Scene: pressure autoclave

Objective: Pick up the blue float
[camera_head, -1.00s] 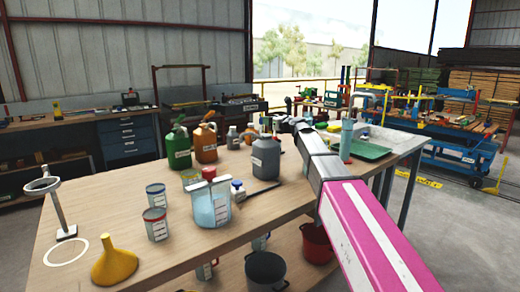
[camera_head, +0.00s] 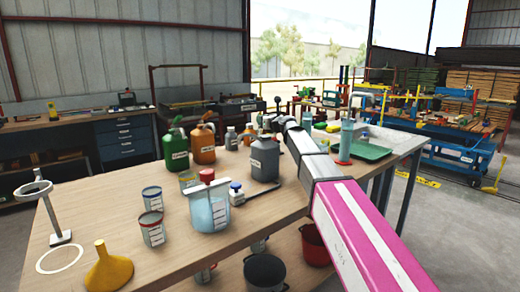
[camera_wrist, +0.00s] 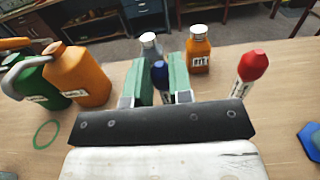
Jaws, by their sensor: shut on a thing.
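The blue float (camera_wrist: 160,73) shows in the wrist view as a dark blue rounded top with a paler lower part. It stands upright between the green fingers of my gripper (camera_wrist: 160,84), which is shut on it. The dark gripper body hides its lower end, so I cannot tell whether it touches the table. In the head view the end of my arm is behind the grey jug, and the float cannot be made out there.
An orange jug (camera_wrist: 80,75) and a green jug (camera_wrist: 35,82) stand left of my gripper. The grey jug (camera_head: 265,160) is close to my arm.

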